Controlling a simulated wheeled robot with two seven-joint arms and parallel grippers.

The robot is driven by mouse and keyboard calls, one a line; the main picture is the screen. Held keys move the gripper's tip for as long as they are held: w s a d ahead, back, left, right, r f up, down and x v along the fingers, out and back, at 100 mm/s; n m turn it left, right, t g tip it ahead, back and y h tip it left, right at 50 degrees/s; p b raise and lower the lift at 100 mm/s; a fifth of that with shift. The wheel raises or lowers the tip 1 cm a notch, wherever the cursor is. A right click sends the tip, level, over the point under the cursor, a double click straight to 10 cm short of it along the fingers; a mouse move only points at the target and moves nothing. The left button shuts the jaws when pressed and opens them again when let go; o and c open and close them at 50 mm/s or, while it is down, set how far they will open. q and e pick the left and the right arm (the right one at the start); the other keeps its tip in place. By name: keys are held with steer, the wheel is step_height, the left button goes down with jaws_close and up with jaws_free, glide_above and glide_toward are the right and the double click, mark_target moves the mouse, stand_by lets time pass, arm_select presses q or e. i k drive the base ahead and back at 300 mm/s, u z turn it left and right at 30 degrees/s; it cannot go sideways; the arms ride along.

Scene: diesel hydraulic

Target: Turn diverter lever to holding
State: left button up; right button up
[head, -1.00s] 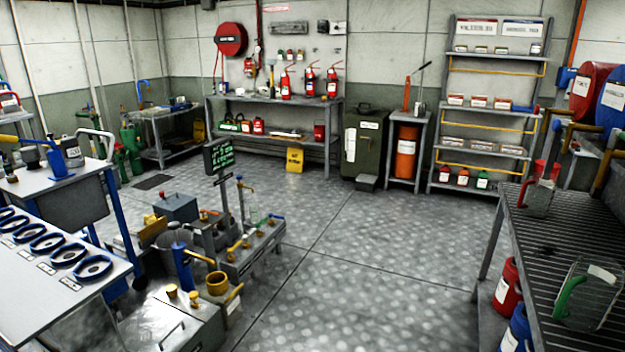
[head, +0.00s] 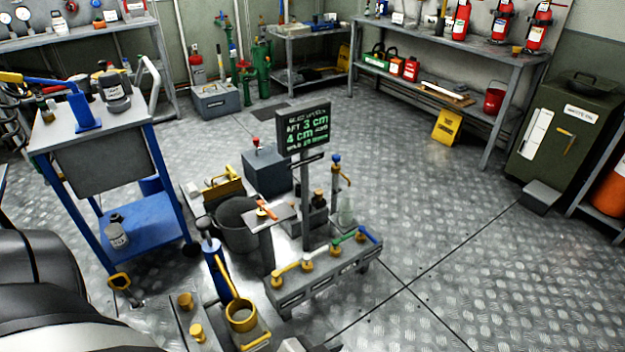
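A small pedestal (head: 268,238) in the middle of the floor group carries a short orange-red lever (head: 267,209) on its sloped top plate. It may be the diverter lever, but I cannot read any label. In front and to the right of it, a low grey manifold (head: 325,275) has several brass valves with yellow, green and blue handles. A sign post (head: 303,132) behind them shows green text with "AFT 3 cm" and "4 cm". Neither of my grippers is in view; a dark and white part of my own body fills the lower left corner.
A grey bucket (head: 237,225), a dark blue-grey box (head: 267,171) and a blue hand pump (head: 215,268) crowd around the pedestal. A blue cart (head: 135,225) stands at left. The plated floor at right is open.

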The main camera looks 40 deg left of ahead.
mark_target(260, 203)
steer(key=i, duration=0.85)
steer(key=u, duration=2.7)
steer(key=i, duration=0.5)
steer(key=u, duration=0.1)
